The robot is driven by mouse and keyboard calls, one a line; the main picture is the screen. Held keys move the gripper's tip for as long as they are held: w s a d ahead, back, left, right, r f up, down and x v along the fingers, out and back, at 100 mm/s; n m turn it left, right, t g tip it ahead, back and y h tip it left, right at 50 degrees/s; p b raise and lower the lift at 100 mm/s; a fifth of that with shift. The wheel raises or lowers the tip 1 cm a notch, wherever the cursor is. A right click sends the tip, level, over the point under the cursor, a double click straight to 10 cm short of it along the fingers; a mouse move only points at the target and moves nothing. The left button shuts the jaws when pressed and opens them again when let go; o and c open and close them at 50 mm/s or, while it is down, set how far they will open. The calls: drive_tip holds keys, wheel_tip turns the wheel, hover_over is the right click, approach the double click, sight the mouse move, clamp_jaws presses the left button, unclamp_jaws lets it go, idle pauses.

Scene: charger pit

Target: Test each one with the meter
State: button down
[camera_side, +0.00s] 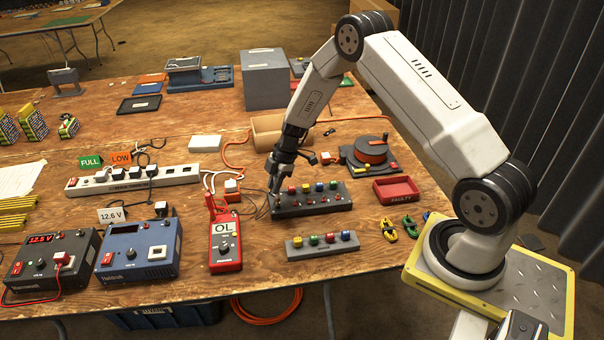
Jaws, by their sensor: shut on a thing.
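A red meter (225,245) lies on the table with "OL" on its display. A dark block (312,203) right of it holds a row of small coloured pieces (306,188). A lighter grey block (322,249) in front holds another such row (313,239). My gripper (276,193) points down at the dark block's left end. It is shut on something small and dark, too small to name. A thin dark lead (262,207) loops beside it. Whether the held thing touches the block cannot be told. The red tray (396,190) marked "FAULTY" looks empty.
Two bench units (140,252) stand front left, by a "12.6 V" card. A power strip (132,182), cables and a cable reel (370,152) lie behind. A grey box (264,80) stands at the back. Yellow and green clips (409,225) lie near my base.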

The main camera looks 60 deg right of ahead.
drive_tip(key=shift+f, duration=0.9)
idle(1.6)
drive_tip(key=shift+c, duration=0.8)
unclamp_jaws()
drive_tip(key=shift+r, duration=0.15)
drive_tip(key=shift+r, duration=3.6)
